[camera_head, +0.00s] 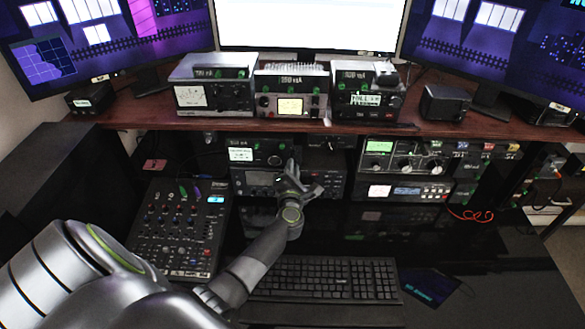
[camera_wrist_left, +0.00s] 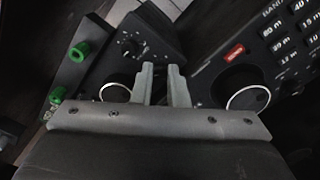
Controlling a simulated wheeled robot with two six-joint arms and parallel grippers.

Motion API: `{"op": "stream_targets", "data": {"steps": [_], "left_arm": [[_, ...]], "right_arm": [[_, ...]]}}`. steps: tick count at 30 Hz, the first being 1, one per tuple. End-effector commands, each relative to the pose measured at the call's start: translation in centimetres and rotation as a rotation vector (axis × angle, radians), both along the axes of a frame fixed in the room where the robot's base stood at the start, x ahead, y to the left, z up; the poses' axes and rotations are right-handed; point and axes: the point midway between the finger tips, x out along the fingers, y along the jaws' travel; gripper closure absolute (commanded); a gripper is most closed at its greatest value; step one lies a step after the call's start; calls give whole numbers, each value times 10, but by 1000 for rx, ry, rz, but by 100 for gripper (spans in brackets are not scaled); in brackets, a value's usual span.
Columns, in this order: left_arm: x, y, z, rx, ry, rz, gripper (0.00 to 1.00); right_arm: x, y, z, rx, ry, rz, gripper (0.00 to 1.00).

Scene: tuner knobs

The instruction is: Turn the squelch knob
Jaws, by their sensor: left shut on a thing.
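My left gripper (camera_head: 291,176) reaches to the front of the stacked radios under the shelf, by the right part of a black radio with a lit display (camera_head: 241,155). In the left wrist view its two grey fingers (camera_wrist_left: 162,74) stand close together with a narrow dark gap. They are shut on a small dark thing at the panel, which I take to be the squelch knob; it is mostly hidden and no squelch label can be read. A ringed dark knob (camera_wrist_left: 115,91) is left of the fingers, and a bigger one (camera_wrist_left: 243,88) is right. My right gripper is not in view.
A small knob (camera_wrist_left: 131,44) and green posts (camera_wrist_left: 79,51) are near the fingers. A mixer (camera_head: 180,229) and a keyboard (camera_head: 325,278) lie on the desk below. The shelf (camera_head: 225,124) overhangs the radios. More radios (camera_head: 405,190) stand to the right.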

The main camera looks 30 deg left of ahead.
Motion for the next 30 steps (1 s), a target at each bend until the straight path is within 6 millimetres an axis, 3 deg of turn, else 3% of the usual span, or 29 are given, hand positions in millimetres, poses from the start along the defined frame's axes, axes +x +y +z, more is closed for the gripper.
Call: {"op": "stream_targets", "data": {"steps": [1, 6, 17, 23, 30], "left_arm": [[0, 0, -1, -2, 1, -1, 84], [0, 0, -1, -2, 1, -1, 65], [-5, -3, -1, -4, 0, 0, 65], [-29, -18, -1, -6, 0, 0, 65], [-74, -45, -3, -8, 1, 1, 65]], "right_arm": [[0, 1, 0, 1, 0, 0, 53], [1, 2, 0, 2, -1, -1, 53], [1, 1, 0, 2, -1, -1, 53], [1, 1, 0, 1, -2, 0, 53], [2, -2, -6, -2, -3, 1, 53]]}}
